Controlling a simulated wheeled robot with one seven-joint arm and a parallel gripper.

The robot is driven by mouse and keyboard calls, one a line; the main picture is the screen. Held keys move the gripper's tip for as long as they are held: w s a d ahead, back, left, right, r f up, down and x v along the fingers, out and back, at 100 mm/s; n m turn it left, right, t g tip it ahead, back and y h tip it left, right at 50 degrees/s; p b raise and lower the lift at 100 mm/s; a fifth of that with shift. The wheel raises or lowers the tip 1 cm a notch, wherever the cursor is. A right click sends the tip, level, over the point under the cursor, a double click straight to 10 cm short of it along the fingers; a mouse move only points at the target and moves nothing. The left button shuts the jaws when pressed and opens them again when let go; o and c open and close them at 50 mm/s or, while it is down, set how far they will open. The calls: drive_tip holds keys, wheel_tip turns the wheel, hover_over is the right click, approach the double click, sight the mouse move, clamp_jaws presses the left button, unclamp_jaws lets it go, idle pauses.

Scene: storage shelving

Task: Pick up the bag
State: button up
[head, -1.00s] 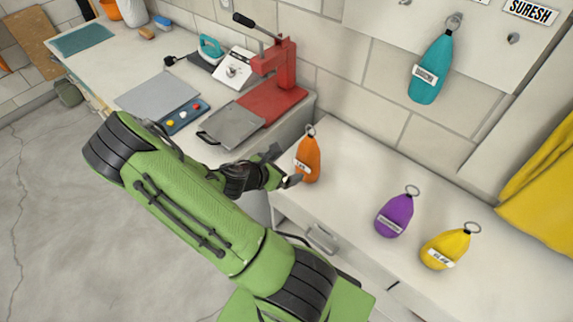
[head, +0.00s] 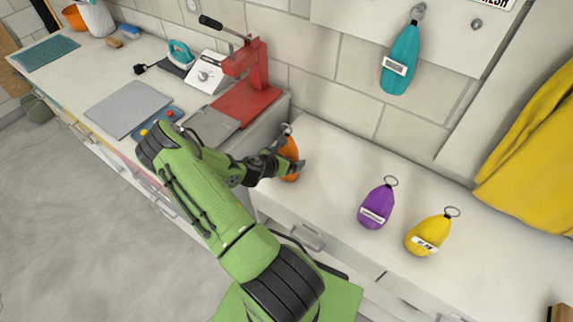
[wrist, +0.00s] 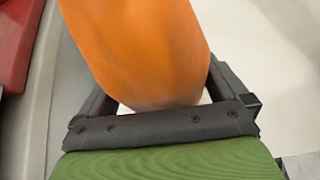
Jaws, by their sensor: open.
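An orange bag (head: 290,152) with a ring on top stands upright near the left end of the white counter. It fills the upper middle of the wrist view (wrist: 140,45). My gripper (head: 285,165) is at the orange bag, its open fingers on either side of the bag's lower body. The fingers partly hide the bag in the head view, and I cannot tell whether they touch it. A purple bag (head: 374,207) and a yellow bag (head: 426,237), each with a label and ring, stand further right. A teal bag (head: 400,65) hangs from a wall hook.
A red press (head: 245,85) stands on the workbench left of the bag. A white hot plate (head: 205,72) and a grey board (head: 128,108) are also there. Yellow cloth (head: 530,155) hangs at the right. The counter behind the purple bag is clear.

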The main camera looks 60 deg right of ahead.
drive_tip(key=shift+a, duration=0.1)
drive_tip(key=shift+c, duration=1)
drive_tip(key=c, duration=0.8)
drive_tip(key=shift+r, duration=0.15)
